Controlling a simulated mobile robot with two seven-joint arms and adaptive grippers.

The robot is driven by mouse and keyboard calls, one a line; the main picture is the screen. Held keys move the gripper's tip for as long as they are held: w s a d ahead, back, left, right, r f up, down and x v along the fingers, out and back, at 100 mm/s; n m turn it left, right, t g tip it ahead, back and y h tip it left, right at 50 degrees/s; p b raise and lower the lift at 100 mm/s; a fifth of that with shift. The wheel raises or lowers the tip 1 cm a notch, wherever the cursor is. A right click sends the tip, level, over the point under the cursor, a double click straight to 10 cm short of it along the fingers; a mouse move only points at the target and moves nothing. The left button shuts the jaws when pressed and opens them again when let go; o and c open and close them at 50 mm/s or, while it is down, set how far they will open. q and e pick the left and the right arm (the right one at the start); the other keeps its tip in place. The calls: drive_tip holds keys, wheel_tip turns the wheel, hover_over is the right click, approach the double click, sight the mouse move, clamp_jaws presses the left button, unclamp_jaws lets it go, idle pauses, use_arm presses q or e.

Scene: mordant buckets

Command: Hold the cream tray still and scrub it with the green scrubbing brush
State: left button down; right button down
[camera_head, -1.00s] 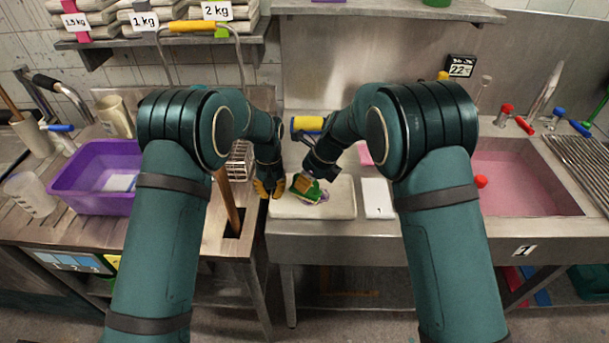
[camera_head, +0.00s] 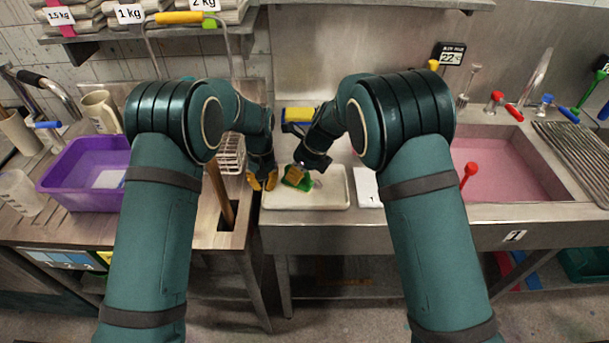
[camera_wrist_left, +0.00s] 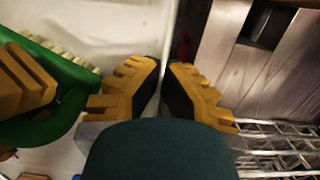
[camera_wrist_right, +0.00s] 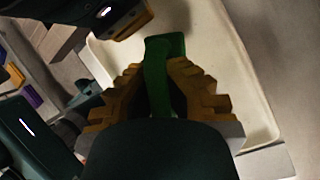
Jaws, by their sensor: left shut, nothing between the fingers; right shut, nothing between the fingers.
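The cream tray (camera_head: 335,199) lies flat on the steel counter; it also shows in the right wrist view (camera_wrist_right: 215,50). The green scrubbing brush (camera_head: 296,177) is over the tray's left half. Its handle (camera_wrist_right: 160,75) runs between the fingers of my right gripper (camera_wrist_right: 162,85). Its pale bristles show beside the green body (camera_wrist_left: 75,77) in the left wrist view; I cannot tell whether they touch the tray. My left gripper (camera_wrist_left: 162,75) is shut, with its fingertips together at the tray's left edge. Whether they touch the rim is unclear.
A purple tub (camera_head: 85,175) stands on the left bench, near a wire rack (camera_head: 231,153). A white card (camera_head: 367,188) lies right of the tray. A yellow and blue sponge (camera_head: 298,115) is behind it. The sink (camera_head: 500,160) with pink liquid is farther right.

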use_arm(q)
drive_tip(key=shift+f, duration=0.1)
use_arm(e)
drive_tip(key=shift+w+d, duration=0.2)
drive_tip(key=shift+d, duration=2.15)
drive_tip(key=a, duration=0.4)
drive_tip(key=shift+a+r, duration=0.15)
drive_tip(key=shift+a, duration=0.15)
drive_tip(key=shift+r, duration=4)
use_arm(q)
drive_tip(key=c, duration=1.1)
unclamp_jaws()
drive_tip(key=shift+o, duration=0.2)
wheel_tip(320, 180, up, 12)
drive_tip(key=w, duration=0.1)
drive_tip(key=shift+w, duration=0.25)
